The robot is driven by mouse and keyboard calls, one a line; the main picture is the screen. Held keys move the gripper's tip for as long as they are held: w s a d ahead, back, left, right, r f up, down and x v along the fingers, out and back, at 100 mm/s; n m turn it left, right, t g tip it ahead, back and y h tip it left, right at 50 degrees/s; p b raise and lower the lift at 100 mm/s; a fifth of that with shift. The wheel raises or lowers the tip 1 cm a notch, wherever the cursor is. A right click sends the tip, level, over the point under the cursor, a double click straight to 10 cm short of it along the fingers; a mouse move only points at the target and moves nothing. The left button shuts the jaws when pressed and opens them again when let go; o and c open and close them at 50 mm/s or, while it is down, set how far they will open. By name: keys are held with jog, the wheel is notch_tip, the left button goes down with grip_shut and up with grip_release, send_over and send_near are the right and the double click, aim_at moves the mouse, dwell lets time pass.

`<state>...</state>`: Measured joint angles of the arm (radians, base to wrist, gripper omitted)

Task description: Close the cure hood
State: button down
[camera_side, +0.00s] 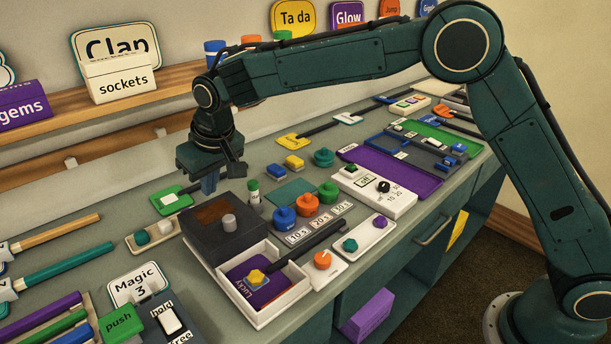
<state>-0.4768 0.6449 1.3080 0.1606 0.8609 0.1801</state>
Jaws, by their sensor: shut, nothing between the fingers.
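The cure hood looks to be the dark grey box (205,243) with a brown window in its top and a grey knob (229,223) near its front right. It sits at the back of a white open tray (262,318), whose front part is uncovered. In the tray lies a purple card (243,270) marked Lucky with a yellow star-shaped piece (256,276) on it. My gripper (209,187) is shut and empty, pointing down above and behind the hood's back edge. It appears apart from the hood, though the exact gap is hard to tell.
A green-capped bottle (254,192) stands close right of the hood. Blue, orange and green knobs and a dark bar (320,240) lie to its right. A small tray (152,236) with two pieces is at its left. A push/hold switch box (165,318) is at the front left.

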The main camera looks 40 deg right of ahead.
aim_at(220, 221)
jog(key=x, duration=0.5)
jog(key=shift+w+f, duration=0.15)
jog(key=shift+f, duration=0.25)
jog(key=shift+s+d+r, duration=0.1)
jog(key=shift+s+r, duration=0.05)
jog(key=shift+s, duration=0.25)
jog(key=shift+s+d, duration=0.1)
jog(key=shift+s, duration=0.75)
jog(key=shift+s+d, duration=0.15)
jog(key=shift+s, duration=0.65)
jog(key=shift+s, duration=0.15)
jog(key=s, duration=1.4)
jog(key=shift+s, duration=0.15)
